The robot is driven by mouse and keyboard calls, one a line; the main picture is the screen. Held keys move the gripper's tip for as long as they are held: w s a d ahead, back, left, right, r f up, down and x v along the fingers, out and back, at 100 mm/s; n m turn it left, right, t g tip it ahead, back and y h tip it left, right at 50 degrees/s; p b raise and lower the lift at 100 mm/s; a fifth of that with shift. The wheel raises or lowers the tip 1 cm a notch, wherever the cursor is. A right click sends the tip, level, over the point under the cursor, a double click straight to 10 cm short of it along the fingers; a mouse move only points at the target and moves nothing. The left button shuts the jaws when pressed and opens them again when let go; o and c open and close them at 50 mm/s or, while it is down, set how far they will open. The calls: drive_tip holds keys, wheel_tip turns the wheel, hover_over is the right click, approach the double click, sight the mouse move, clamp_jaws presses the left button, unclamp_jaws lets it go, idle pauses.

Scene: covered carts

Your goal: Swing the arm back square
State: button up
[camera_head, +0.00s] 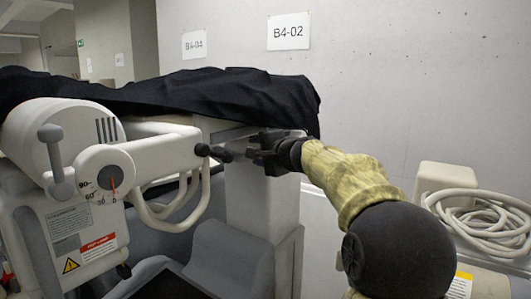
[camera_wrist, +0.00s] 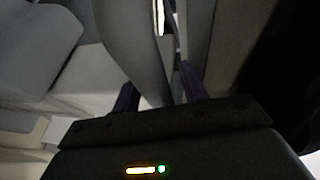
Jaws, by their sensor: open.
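A white machine arm (camera_head: 165,151) reaches right from a round white housing (camera_head: 58,128) on a covered cart, with a black knob (camera_head: 202,149) at its end. A dial (camera_head: 104,172) on the arm's joint is marked 90, 60, 30 and 0, and its red needle points down near 0. My gripper (camera_head: 226,155) is open just right of the knob; I cannot tell whether they touch. In the wrist view my gripper (camera_wrist: 158,84) shows two dark fingers apart, with a pale curved surface beyond them. The knob cannot be made out there.
A black cloth (camera_head: 210,92) covers the cart's top. A grey column (camera_head: 262,200) stands below and behind my gripper. White looped rails (camera_head: 177,212) hang under the machine arm. Coiled grey hose (camera_head: 487,215) lies at the right.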

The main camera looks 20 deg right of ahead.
drive_tip(key=shift+s+d+b, duration=0.3)
drive_tip(key=shift+s+d, duration=0.15)
drive_tip(key=shift+s, duration=0.15)
drive_tip(key=b+v, duration=0.4)
drive_tip(key=v, duration=1.2)
drive_tip(key=shift+a, duration=0.2)
drive_tip(key=shift+r, duration=0.15)
drive_tip(key=s+a+f+n+g+h+p, duration=0.1)
drive_tip(key=s+a+f+n+g+p, duration=0.2)
drive_tip(key=f, duration=0.9)
drive_tip(key=a+f+n+g+h+p, duration=0.1)
drive_tip(key=a+f+n+g, duration=0.3)
drive_tip(key=f, duration=0.8)
drive_tip(key=s+a+f+n+g+h+p, duration=0.2)
drive_tip(key=s+f+n+g, duration=0.3)
drive_tip(key=s+f, duration=0.9)
drive_tip(key=shift+s+a+f+n+g+p, duration=0.4)
drive_tip(key=shift+a+f+n+p, duration=0.25)
drive_tip(key=shift+n, duration=0.35)
